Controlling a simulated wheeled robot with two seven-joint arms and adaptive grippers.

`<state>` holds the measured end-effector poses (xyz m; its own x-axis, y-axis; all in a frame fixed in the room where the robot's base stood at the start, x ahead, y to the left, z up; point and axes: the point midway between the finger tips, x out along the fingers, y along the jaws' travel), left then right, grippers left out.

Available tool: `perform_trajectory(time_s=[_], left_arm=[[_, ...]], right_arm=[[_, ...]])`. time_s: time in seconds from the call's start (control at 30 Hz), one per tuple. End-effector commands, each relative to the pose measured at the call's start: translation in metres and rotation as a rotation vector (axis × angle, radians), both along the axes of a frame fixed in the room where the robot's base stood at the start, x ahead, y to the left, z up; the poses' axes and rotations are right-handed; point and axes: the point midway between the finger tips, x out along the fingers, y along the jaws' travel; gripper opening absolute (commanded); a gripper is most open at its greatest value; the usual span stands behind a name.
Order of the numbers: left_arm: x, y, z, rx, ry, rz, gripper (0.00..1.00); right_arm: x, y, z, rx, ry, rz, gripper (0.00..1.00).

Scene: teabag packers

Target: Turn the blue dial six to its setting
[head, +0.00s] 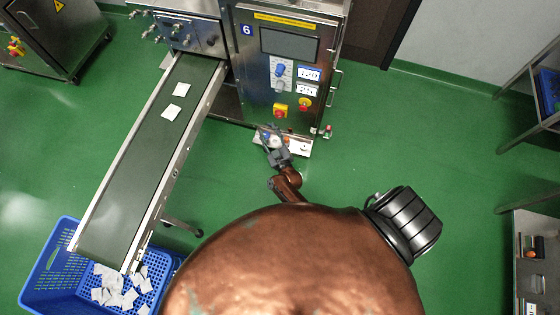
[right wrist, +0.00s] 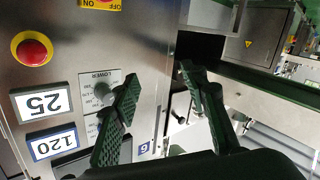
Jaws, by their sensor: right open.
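The blue dial (head: 281,70) sits on the front panel of machine six, below its dark screen, with a grey dial (head: 279,86) just under it. The number 6 sign (head: 246,30) is at the panel's upper left. My right gripper (head: 270,139) appears low in front of the machine in the head view. In the right wrist view its jaws (right wrist: 158,78) are apart and empty. The grey dial (right wrist: 103,92) shows beside the left finger there; the blue dial cannot be made out, and that finger covers part of the panel. My left gripper is not in view.
A red button (head: 304,103) and a yellow-backed switch (head: 280,111) are below the dials; two number displays (head: 308,73) are right of them. A conveyor (head: 135,145) with teabags runs left, down to a blue crate (head: 40,275).

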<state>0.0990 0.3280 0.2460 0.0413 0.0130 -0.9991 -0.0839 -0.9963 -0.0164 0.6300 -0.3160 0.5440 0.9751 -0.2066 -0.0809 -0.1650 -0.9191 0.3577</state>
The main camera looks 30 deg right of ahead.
Motion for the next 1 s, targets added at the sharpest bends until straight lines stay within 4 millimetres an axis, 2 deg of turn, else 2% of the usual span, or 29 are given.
perform_trajectory(time_s=[0.1, 0.6, 0.8, 1.0], left_arm=[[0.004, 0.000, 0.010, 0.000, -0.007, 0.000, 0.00], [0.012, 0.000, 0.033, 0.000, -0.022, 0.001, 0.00], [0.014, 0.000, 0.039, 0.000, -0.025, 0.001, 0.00], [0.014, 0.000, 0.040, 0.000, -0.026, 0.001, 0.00]], right_arm=[[-0.016, 0.004, -0.016, 0.018, 0.058, 0.030, 0.40], [-0.081, 0.016, -0.081, 0.091, 0.269, 0.111, 0.40], [-0.101, 0.019, -0.097, 0.111, 0.328, 0.126, 0.40], [-0.109, 0.020, -0.104, 0.118, 0.351, 0.131, 0.40]])
